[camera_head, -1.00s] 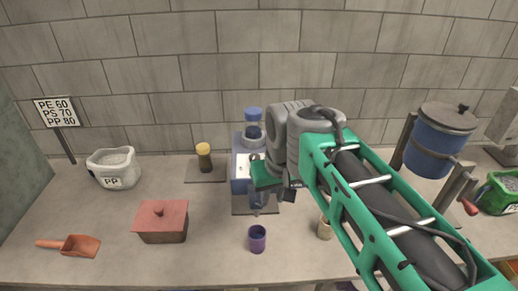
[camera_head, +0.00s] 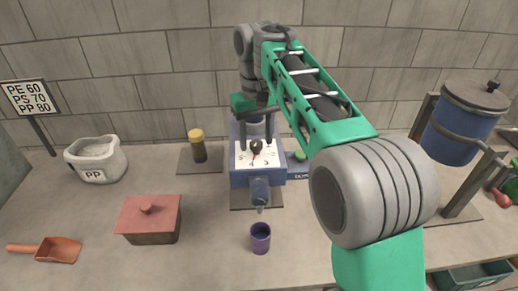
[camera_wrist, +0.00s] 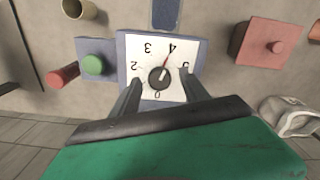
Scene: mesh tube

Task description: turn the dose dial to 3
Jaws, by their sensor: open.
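The dose dial is a white face (camera_wrist: 183,92) with black numbers on the front of a blue machine (camera_head: 240,180). It also shows in the head view (camera_head: 242,149). Its dark round knob (camera_wrist: 159,79) has a red pointer, which points at or very near the 4 in the wrist view. The 3 is beside the 4, upside down in that view. My gripper (camera_wrist: 158,73) is open, with one finger on each side of the knob and a gap to it on both sides. In the head view my gripper (camera_head: 256,146) is at the dial.
A green button (camera_wrist: 93,63) is beside the dial. A purple cup (camera_head: 260,238) stands below the machine's spout (camera_head: 260,190). A red lidded box (camera_head: 150,220), an orange scoop (camera_head: 55,250), a PP bag (camera_head: 96,160) and a yellow-topped jar (camera_head: 198,146) are to the left. A blue hopper (camera_head: 455,130) is right.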

